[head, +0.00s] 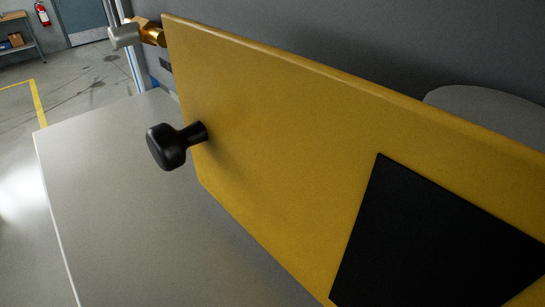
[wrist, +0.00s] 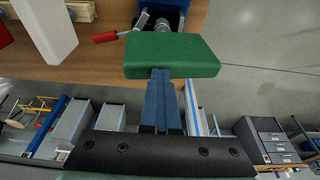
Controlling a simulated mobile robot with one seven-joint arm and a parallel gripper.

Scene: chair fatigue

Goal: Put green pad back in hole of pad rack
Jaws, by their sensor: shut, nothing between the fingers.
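The green pad (wrist: 172,54) is a thick block in the upper middle of the wrist view. My gripper (wrist: 161,73) has its two blue fingers together and shut, with nothing between them. The fingertips meet the lower edge of the pad in the picture; I cannot tell whether they touch it. A blue device with a metal shaft (wrist: 162,24) and a red-handled lever (wrist: 106,37) shows just above the pad. I cannot make out the pad rack or its hole. Neither the pad nor my gripper is in the head view.
In the head view a yellow panel (head: 260,120) with a black knob (head: 168,146) fills the front, over a grey surface (head: 110,200). In the wrist view a white block (wrist: 48,30) is at upper left, a brown wooden surface (wrist: 100,62) behind, and a grey drawer cabinet (wrist: 268,140) at right.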

